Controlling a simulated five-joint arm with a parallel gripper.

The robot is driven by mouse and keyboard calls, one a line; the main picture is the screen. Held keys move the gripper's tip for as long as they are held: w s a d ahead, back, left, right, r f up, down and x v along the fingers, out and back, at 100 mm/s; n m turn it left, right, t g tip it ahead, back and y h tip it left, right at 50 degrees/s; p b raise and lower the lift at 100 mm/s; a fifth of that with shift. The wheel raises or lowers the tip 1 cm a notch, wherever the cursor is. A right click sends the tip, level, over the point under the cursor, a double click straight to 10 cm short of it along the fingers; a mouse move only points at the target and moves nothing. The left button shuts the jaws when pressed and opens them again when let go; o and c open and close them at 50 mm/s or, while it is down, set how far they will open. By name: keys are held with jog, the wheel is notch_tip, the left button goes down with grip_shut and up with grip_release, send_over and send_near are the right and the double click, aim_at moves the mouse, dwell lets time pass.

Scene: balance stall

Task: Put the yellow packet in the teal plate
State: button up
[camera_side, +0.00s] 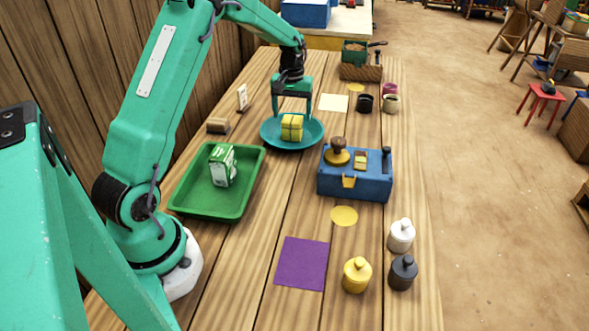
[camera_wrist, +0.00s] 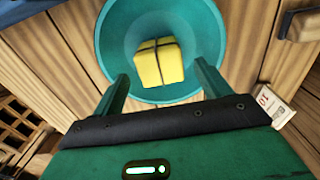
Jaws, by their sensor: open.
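The yellow packet (camera_side: 291,127), tied with a dark band, sits inside the teal plate (camera_side: 269,138) in the side view. The wrist view also shows the packet (camera_wrist: 158,62) in the plate (camera_wrist: 120,38), near its middle. My gripper (camera_side: 293,117) is above the plate in the side view. In the wrist view my gripper (camera_wrist: 160,80) is open, with one finger to each side, and the packet lies beyond the fingertips, apart from them. Nothing is between the fingers.
A green tray (camera_side: 190,203) with a green-and-white box (camera_side: 222,166) stands left of the plate. A blue case (camera_side: 350,186) stands to the right. Several small pots, a purple cloth (camera_side: 301,263) and a wooden block (camera_side: 218,126) lie around the table.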

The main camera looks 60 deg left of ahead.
aim_at(293, 120)
notch_tip(293, 120, up, 7)
jog(key=shift+f, duration=0.15)
dwell(0.7)
jog(key=s+d+r+m+t, duration=0.3)
jog(key=s+d+r+m, duration=0.1)
jog(key=s+d+r, duration=0.75)
jog(key=s+d+m+t, duration=0.2)
jog(key=s+d+m, duration=0.3)
jog(key=s+d, duration=0.6)
jog(key=shift+s+f+t, duration=0.3)
jog(key=shift+s, duration=1.3)
